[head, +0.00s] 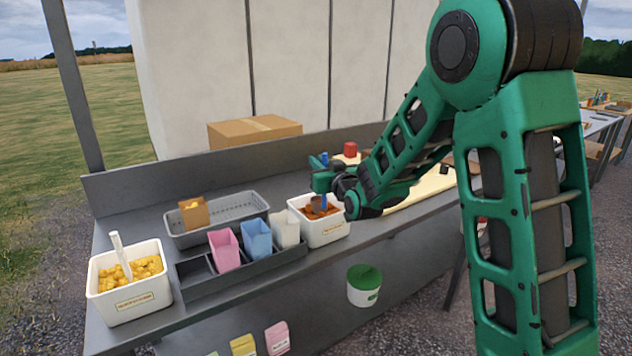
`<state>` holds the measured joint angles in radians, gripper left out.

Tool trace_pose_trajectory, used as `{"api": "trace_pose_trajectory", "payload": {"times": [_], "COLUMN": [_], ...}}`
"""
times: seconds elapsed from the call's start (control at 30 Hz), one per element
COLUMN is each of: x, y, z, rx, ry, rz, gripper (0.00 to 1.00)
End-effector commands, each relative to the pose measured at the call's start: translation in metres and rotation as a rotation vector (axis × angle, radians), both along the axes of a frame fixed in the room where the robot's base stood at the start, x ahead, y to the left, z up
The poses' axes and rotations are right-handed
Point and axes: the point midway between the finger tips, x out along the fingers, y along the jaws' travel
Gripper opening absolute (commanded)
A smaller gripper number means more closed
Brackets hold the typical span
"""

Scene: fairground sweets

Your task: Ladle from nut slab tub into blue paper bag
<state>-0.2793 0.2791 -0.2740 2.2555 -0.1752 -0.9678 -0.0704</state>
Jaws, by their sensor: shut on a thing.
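The nut slab tub appears to be the white tub (325,233) with brown pieces, right of the paper bags; its label is too small to read. My gripper (323,186) is over this tub, shut on a blue ladle handle (323,201). The ladle's lower end is down among the brown pieces and mostly hidden. The blue paper bag (257,240) stands upright and open in a dark grey rack (245,270), between a pink bag (225,248) and a white bag (285,229). The bag's inside cannot be made out.
A white tub of yellow pieces (131,310) with a white-handled scoop (120,256) stands at the left end. A grey basket (185,241) behind the rack holds a brown bag (193,214). A cardboard box (252,131) is at the back. A green-and-white bin (364,287) is at the counter's front.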

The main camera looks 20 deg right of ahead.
Motion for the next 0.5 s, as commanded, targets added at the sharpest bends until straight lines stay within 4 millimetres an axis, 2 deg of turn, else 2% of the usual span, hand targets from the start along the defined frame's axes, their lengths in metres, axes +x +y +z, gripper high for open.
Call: {"api": "trace_pose_trajectory", "payload": {"times": [0.1,0.5], "x": [0.000,0.000], "y": [0.000,0.000], "z": [0.019,0.060], "rx": [0.001,0.001], "ry": [-0.002,-0.003], "rz": [0.001,0.001], "gripper": [0.00,0.00]}}
